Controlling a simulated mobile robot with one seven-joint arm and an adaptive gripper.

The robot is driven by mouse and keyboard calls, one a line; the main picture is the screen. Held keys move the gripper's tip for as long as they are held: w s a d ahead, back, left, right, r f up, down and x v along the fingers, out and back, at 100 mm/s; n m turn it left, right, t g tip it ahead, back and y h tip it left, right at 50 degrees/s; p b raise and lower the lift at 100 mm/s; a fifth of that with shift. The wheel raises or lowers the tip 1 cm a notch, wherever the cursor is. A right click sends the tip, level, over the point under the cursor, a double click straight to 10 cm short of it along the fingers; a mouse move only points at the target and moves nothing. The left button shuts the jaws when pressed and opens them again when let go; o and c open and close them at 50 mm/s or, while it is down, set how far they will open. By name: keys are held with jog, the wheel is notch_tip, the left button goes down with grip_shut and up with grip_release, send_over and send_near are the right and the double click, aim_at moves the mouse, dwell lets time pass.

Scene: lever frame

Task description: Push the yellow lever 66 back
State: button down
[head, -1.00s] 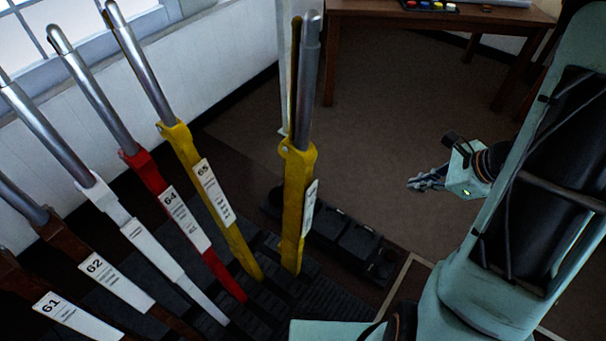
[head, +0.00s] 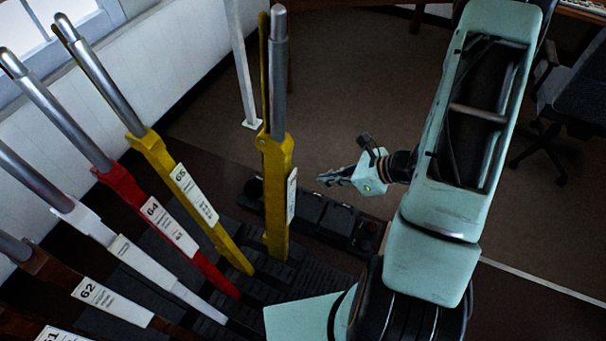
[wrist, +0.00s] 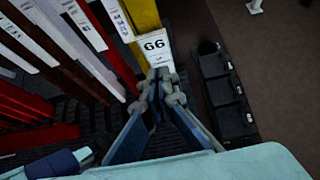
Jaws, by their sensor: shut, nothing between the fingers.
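The yellow lever 66 (head: 279,180) stands nearly upright at the right end of the lever row, with a silver handle on top and its plate seen edge-on in the head view. In the wrist view its white plate (wrist: 155,46) reads 66. My gripper (head: 322,180) is shut and empty, to the right of the lever in the head view, pointing left toward it with a visible gap. In the wrist view the closed fingertips (wrist: 160,74) appear just below the plate. I cannot tell from there whether they touch it.
Yellow lever 65 (head: 190,200) leans beside it on the left, then red lever 64 (head: 150,210) and a white lever. A black low frame (head: 325,218) lies behind lever 66. A white post (head: 242,70) stands beyond. An office chair (head: 565,105) is at the right. Brown floor is open behind.

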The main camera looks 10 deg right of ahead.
aim_at(293, 177)
jog(key=shift+w+a+f+p, duration=0.15)
jog(key=shift+w+a+f, duration=0.2)
jog(key=shift+w+a, duration=0.45)
jog(key=shift+w+a+f+p, duration=0.15)
jog(key=shift+w+a+f, duration=0.3)
jog(key=shift+a, duration=0.6)
jog(key=shift+w+a+f+p, duration=0.15)
jog(key=shift+w+a+f, duration=0.1)
jog(key=shift+w+a, duration=0.6)
jog(key=shift+a, duration=0.1)
